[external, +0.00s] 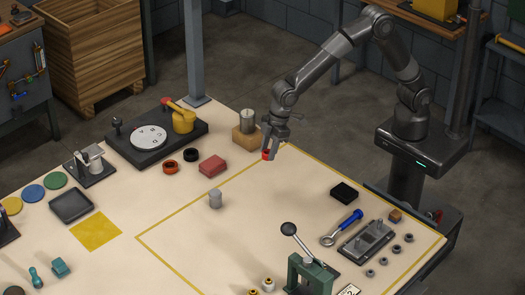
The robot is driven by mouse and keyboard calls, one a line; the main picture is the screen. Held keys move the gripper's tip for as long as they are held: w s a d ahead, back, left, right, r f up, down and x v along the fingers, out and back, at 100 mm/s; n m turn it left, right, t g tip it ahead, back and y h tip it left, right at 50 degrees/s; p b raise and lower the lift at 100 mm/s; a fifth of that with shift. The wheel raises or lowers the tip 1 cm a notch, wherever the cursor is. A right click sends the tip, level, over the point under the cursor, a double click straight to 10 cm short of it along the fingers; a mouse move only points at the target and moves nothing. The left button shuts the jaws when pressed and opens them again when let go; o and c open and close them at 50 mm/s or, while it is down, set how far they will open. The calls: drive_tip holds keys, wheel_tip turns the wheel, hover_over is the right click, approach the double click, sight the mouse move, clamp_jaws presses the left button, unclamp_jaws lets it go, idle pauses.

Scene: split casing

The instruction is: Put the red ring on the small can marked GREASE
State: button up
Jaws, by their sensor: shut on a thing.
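My gripper (268,152) is above the back part of the table, pointing down and shut on a small red thing that looks like the red ring (266,156). The fingers hide part of it. A small grey can (215,199) stands upright on the table, to the left of and nearer than the gripper, apart from it. A taller metal can (247,121) stands in a wooden block (246,138) behind and left of the gripper. No GREASE marking is readable on either can at this size.
An orange-red ring-like piece (170,167), a black one (191,155) and a red block (212,166) lie left of the gripper. A black box (344,192), wrench (341,229) and green lever press (309,272) are to the right. Table around the grey can is clear.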

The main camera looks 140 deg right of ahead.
drive_tip(key=s+d+r+m, duration=0.1)
drive_tip(key=s+d+r, duration=0.5)
drive_tip(key=s+d, duration=0.7)
drive_tip(key=s+d+r+m, duration=0.1)
drive_tip(key=s+d+r, duration=0.4)
drive_tip(key=s+d, duration=0.7)
hover_over(245, 113)
drive_tip(key=s, duration=0.1)
drive_tip(key=shift+h, duration=0.3)
drive_tip(key=f, duration=0.6)
drive_tip(key=shift+s+a+f, duration=0.1)
drive_tip(key=shift+a+f, duration=0.15)
drive_tip(key=shift+a, duration=0.1)
drive_tip(key=shift+f, duration=2)
drive_tip(key=shift+f, duration=0.1)
drive_tip(key=o, duration=1)
